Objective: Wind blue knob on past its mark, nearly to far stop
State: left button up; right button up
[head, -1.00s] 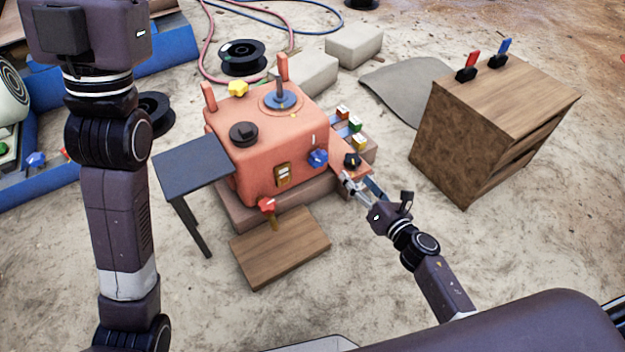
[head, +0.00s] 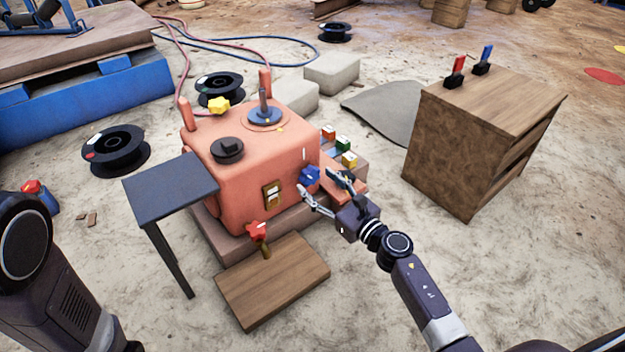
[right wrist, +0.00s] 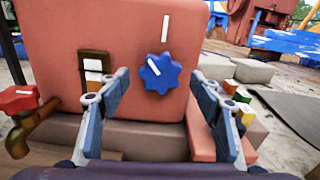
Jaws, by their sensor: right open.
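The blue knob (head: 309,176) is star-shaped and sits on the front face of the orange crusher housing (head: 240,185). In the right wrist view the blue knob (right wrist: 161,74) carries a white pointer line tilted up and to the left. A white mark (right wrist: 166,27) stands upright on the housing above it. My right gripper (head: 319,184) is open in front of the knob. In the right wrist view its fingers lie left and right of the knob, with gaps on both sides; I see no contact. My left gripper is out of view; only part of my left arm shows.
A red valve handle (head: 257,230) sits low in front, above a wooden board (head: 275,284). A switch plate (head: 271,194) is left of the knob. A dark side table (head: 170,188) stands left, a wooden cabinet (head: 450,150) right. Coloured buttons (head: 348,159) are behind the gripper.

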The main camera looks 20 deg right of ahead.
jog(key=shift+x, duration=1.35)
jog(key=shift+c, duration=0.6)
jog(key=c, duration=1)
